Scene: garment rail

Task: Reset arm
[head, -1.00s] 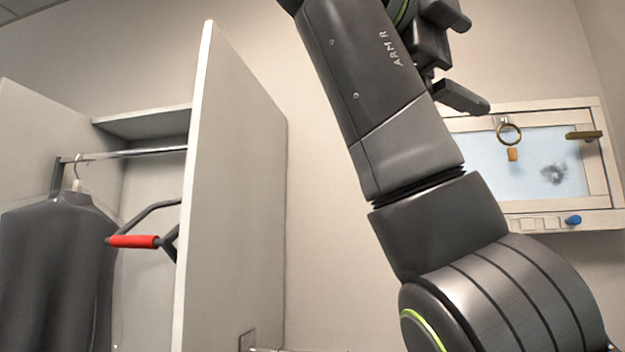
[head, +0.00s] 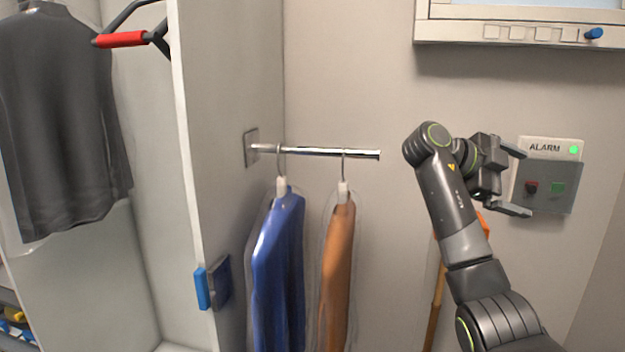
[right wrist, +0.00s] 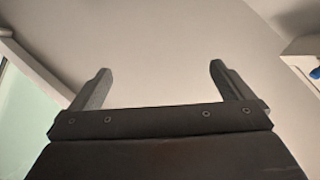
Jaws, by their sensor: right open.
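My right arm rises from the lower right in the head view. Its gripper (head: 518,182) is open and empty, in front of the wall by the alarm box. In the right wrist view the two fingers (right wrist: 160,90) stand wide apart with only bare wall between them. My left gripper is not in view. A blue garment (head: 279,265) and a brown garment (head: 338,270) hang in clear covers from a short metal rail (head: 325,152) to the left of the right arm.
A grey cabinet panel (head: 225,110) stands left of the rail. A dark garment (head: 60,120) hangs inside the cabinet, near a red-gripped bar (head: 120,39). The alarm box (head: 548,185) is close beside the right gripper. A framed panel (head: 520,33) is above.

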